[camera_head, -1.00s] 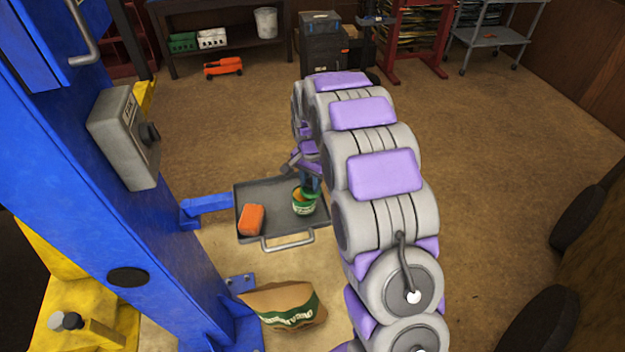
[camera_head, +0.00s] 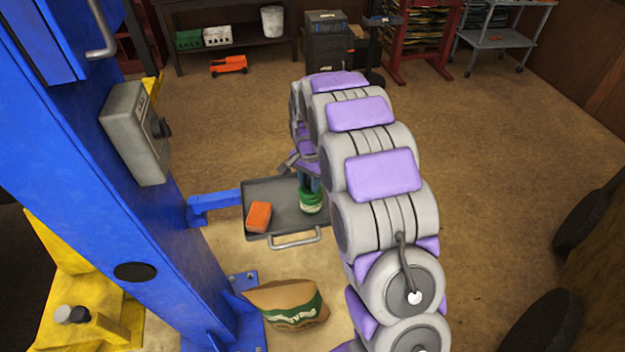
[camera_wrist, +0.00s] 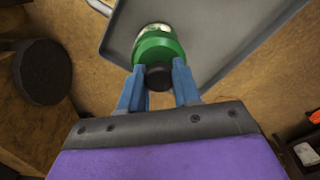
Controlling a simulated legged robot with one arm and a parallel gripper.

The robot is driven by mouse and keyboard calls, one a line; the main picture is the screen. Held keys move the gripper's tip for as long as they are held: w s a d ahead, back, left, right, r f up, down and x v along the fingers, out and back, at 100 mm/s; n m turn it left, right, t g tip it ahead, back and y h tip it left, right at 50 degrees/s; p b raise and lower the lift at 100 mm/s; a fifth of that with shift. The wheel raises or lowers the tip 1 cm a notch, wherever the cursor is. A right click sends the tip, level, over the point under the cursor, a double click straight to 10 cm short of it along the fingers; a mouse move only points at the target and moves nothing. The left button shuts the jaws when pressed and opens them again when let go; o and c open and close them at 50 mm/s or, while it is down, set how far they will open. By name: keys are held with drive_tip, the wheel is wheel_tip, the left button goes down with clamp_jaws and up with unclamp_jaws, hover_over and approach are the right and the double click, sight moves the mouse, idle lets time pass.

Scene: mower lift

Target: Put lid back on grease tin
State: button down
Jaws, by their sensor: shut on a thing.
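The grease tin (camera_head: 311,208) stands on the grey tray, with its white label partly visible. The green lid (camera_head: 310,195) is over the tin's mouth, and no orange grease shows now. In the wrist view the green lid (camera_wrist: 158,46) hides most of the tin (camera_wrist: 154,27), and I cannot tell whether it is fully seated. My gripper (camera_wrist: 158,75), with blue fingers, is shut on the lid's dark knob (camera_wrist: 158,77). In the head view my gripper (camera_head: 309,183) is directly above the tin, partly hidden by my arm.
The grey tray (camera_head: 276,189) hangs beside the blue lift post (camera_head: 120,215). An orange block (camera_head: 259,217) lies at the tray's front left. A brown and green bag (camera_head: 290,303) is on the floor in front. Open floor lies to the right.

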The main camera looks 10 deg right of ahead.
drive_tip(key=shift+a, duration=0.35)
drive_tip(key=shift+d+f, duration=0.15)
drive_tip(key=shift+d, duration=0.95)
drive_tip(key=shift+a, duration=0.45)
drive_tip(key=shift+d, duration=0.4)
drive_tip(key=shift+a, duration=0.6)
drive_tip(key=shift+d, duration=0.15)
